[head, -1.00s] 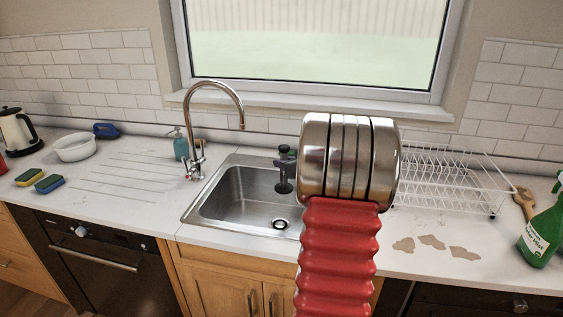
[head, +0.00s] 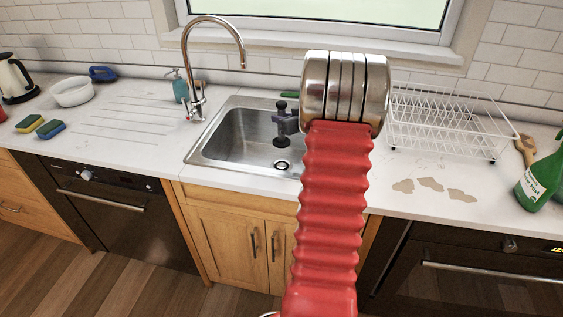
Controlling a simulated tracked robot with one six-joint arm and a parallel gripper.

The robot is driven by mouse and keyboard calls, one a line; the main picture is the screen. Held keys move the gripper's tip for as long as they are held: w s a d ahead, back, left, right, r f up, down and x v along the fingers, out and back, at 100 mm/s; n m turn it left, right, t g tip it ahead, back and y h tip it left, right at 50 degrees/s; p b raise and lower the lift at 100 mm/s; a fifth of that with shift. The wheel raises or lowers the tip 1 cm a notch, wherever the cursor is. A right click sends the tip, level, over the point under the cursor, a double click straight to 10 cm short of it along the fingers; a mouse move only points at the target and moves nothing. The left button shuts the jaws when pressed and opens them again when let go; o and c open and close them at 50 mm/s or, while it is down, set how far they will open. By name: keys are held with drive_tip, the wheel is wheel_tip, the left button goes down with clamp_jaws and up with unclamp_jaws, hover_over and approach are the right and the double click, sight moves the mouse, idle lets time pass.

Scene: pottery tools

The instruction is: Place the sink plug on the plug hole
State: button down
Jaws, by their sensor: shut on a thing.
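The sink plug (head: 283,141) is a small dark, round piece at the tip of my gripper (head: 284,127). My gripper is dark grey, points down over the steel sink, and is shut on the plug; its fingers are small and hard to make out.
A curved tap (head: 197,105) stands at the sink's back left, with a soap bottle (head: 180,88) behind it. A white dish rack (head: 440,125) stands to the right. Brown stains (head: 430,184) mark the counter there. A green spray bottle (head: 540,180) is at the far right.

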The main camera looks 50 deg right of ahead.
sight(282, 136)
drive_tip(key=f, duration=0.1)
drive_tip(key=w+d+f, duration=0.1)
drive_tip(key=f, duration=0.2)
drive_tip(key=shift+w+d+f, duration=0.15)
drive_tip(key=shift+d, duration=0.1)
drive_tip(key=shift+w+d+r, duration=0.15)
drive_tip(key=shift+d+r, duration=0.15)
drive_tip(key=shift+r, duration=0.05)
drive_tip(key=shift+f, duration=0.1)
drive_tip(key=shift+f, duration=3.05)
drive_tip(key=shift+f, duration=1.9)
drive_tip(key=shift+f, duration=0.1)
